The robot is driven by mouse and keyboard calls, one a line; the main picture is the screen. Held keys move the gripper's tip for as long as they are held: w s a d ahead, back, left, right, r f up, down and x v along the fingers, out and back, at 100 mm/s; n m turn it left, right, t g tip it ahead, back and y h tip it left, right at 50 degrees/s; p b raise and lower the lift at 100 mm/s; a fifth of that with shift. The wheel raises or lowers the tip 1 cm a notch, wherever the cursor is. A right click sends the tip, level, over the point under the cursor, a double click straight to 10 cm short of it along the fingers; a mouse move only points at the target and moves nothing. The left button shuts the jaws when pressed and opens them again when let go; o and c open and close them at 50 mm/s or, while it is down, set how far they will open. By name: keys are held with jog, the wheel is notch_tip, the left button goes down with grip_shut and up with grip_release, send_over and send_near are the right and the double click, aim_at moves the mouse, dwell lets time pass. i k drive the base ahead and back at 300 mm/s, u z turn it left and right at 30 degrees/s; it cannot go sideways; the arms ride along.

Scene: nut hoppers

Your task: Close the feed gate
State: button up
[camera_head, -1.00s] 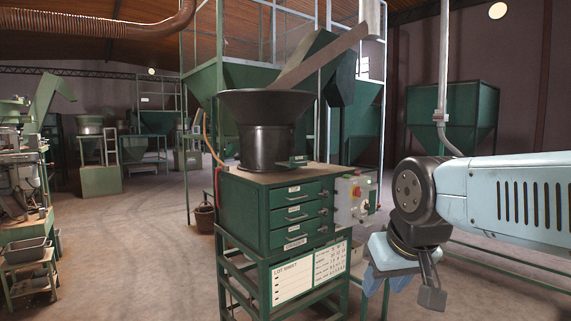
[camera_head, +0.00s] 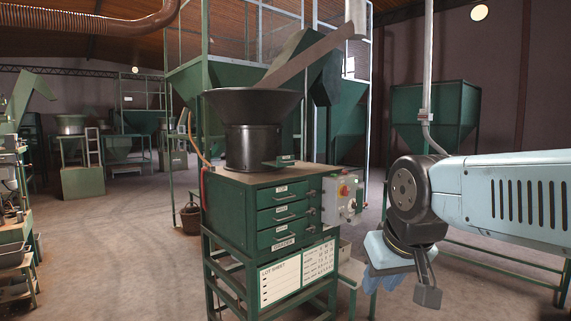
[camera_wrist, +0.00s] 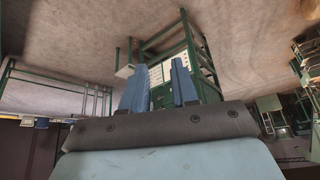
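A dark round hopper (camera_head: 252,130) with a wide flared rim stands on top of a green drawer cabinet (camera_head: 228,205). A small green plate with a labelled tab (camera_head: 282,161) sticks out at the hopper's lower right; it looks like the feed gate, but its exact position is hard to tell. My gripper (camera_head: 382,278) hangs at the right, lower than the cabinet top and apart from it. In the wrist view its two blue fingers (camera_wrist: 158,88) are spread with nothing held between them. The cabinet's stand shows beyond them; the gate cannot be made out there.
A grey control box (camera_head: 343,194) with a red knob is on the cabinet's right side. A sloping chute (camera_head: 312,55) comes down over the hopper. A bucket (camera_head: 190,219) sits on the floor at left. Green rails stand at right. Open floor lies to the left.

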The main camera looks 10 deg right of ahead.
aim_at(280, 160)
jog(key=u, duration=0.4)
jog(key=i, duration=0.9)
